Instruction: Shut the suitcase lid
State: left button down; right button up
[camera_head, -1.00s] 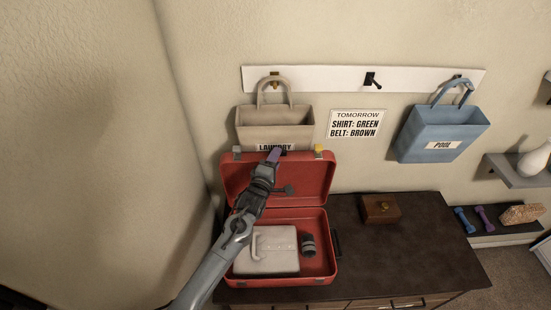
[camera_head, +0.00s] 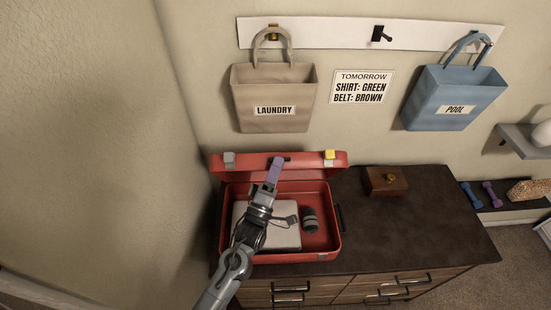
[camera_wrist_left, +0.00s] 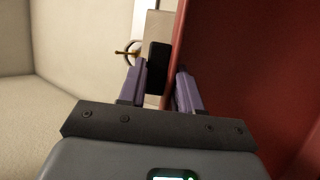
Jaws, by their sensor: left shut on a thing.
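The red suitcase stands open on the dark dresser top, its base (camera_head: 335,222) below its lid (camera_head: 308,173). My right gripper is not in view.
Inside the base lie a folded light garment (camera_head: 285,238) and a dark rolled item (camera_head: 310,219). A small wooden box (camera_head: 385,182) sits right of the suitcase. A laundry bag (camera_head: 274,92) hangs behind. The dresser top (camera_head: 430,225) is clear at right.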

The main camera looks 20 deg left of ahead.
pick_arm(q)
jog(key=shift+s+d+f+m+t+h+b, duration=0.25)
jog(key=shift+s+f+b, duration=0.25)
jog(key=shift+s, duration=0.2)
jog(key=shift+s+d+f+m+t+h+b, duration=0.25)
jog(key=shift+s+f+b, duration=0.15)
jog(key=shift+s, duration=0.25)
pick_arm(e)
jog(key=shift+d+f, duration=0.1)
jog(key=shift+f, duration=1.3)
pick_arm(q)
jog(key=c, duration=0.9)
grip_release()
jog(key=shift+a+f, duration=0.1)
jog(key=b+v, duration=0.2)
jog(key=v, duration=0.8)
jog(key=shift+s, duration=0.35)
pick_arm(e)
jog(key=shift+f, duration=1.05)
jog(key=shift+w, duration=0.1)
